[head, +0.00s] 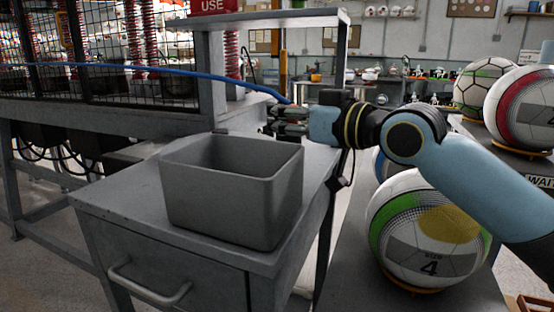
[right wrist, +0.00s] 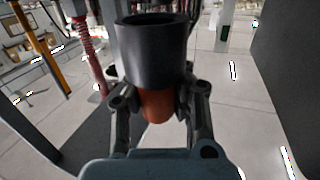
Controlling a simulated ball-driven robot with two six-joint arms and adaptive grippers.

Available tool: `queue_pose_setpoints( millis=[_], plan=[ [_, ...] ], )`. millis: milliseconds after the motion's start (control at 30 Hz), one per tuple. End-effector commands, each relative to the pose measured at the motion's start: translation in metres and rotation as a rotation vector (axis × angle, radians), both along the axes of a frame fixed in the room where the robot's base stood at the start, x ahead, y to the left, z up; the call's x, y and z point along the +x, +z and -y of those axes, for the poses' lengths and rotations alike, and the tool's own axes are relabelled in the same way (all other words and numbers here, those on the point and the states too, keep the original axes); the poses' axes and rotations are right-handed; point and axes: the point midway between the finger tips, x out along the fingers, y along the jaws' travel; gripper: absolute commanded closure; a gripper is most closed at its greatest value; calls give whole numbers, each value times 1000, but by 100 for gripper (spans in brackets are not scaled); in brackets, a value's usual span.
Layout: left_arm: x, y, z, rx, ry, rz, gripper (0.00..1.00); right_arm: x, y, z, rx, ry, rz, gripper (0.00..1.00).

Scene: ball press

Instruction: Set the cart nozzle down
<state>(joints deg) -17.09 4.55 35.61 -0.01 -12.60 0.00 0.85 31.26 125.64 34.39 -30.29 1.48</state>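My right gripper (head: 275,121) reaches in from the right, behind and above the far right corner of a grey bin. In the right wrist view, its fingers (right wrist: 158,98) are closed around the nozzle (right wrist: 152,50), a black cylinder with an orange-red part below. The nozzle is hard to make out in the head view. A blue hose (head: 180,72) runs from the left and ends at my right gripper. The grey cart (head: 118,196) has a drawer with a handle and carries the open bin (head: 228,207). My left gripper is not in view.
A bench with a mesh cage (head: 115,40) stands at the left, and a grey frame post (head: 211,80) rises behind the bin. Several balls sit at the right, including a green and yellow one (head: 430,230) beneath my arm. The cart's left top is clear.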

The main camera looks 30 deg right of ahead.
Motion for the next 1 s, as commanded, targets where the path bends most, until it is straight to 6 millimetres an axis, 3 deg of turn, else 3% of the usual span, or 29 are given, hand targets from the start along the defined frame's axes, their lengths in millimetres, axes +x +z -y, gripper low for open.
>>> queue_pose_setpoints(
  millis=[167, 367, 767, 1000],
  plan=[
    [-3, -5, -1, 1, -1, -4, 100, 3, -11, -3, -1, 2, -3, 100],
    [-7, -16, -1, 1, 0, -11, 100, 3, -42, -2, 0, 1, -3, 100],
    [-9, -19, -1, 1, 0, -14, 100, 3, -47, -2, -1, 1, -1, 100],
    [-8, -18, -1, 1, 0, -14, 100, 3, -45, -2, -2, 1, -2, 69]
  ],
)
